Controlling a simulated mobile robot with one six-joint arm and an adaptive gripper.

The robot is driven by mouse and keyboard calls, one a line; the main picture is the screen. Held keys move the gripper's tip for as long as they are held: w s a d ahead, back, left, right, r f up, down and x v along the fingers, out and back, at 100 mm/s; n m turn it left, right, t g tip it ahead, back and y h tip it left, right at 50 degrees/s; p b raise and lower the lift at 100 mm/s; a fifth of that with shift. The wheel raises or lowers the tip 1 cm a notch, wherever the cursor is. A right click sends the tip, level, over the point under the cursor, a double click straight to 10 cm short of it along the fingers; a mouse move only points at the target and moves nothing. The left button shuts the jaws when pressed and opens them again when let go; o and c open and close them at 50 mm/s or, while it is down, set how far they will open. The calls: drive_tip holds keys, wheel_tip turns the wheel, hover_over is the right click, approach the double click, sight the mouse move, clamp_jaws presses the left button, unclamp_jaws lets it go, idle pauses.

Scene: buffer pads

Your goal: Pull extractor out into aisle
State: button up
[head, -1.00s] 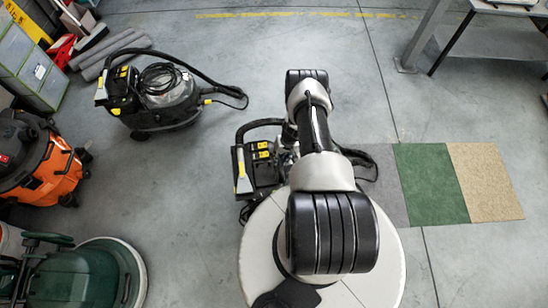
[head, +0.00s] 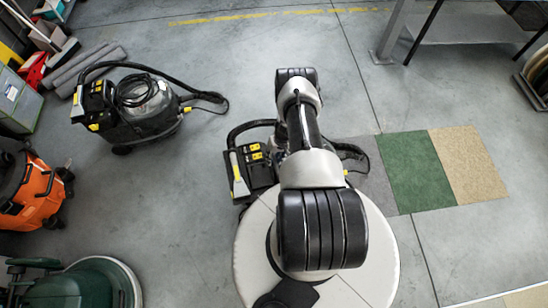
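A black extractor with yellow parts (head: 252,160) stands close beside my arm in the head view, its curved black handle to the left of the arm. My arm and round white base cover its right side. A dark hose shows to the right of the arm. A second, similar black extractor (head: 135,108) with a clear dome and coiled cable stands on open floor at the upper left. My gripper is hidden beneath or behind my arm, so any contact with the near extractor cannot be seen.
Grey, green and tan carpet samples (head: 421,171) lie to the right. An orange vacuum (head: 38,192) and a green floor machine (head: 85,285) stand at the left. A metal-legged table (head: 480,28) is at the upper right. The upper middle floor is clear.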

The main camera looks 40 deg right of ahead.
drive_tip(key=shift+o, duration=0.9)
drive_tip(key=v, duration=1.2)
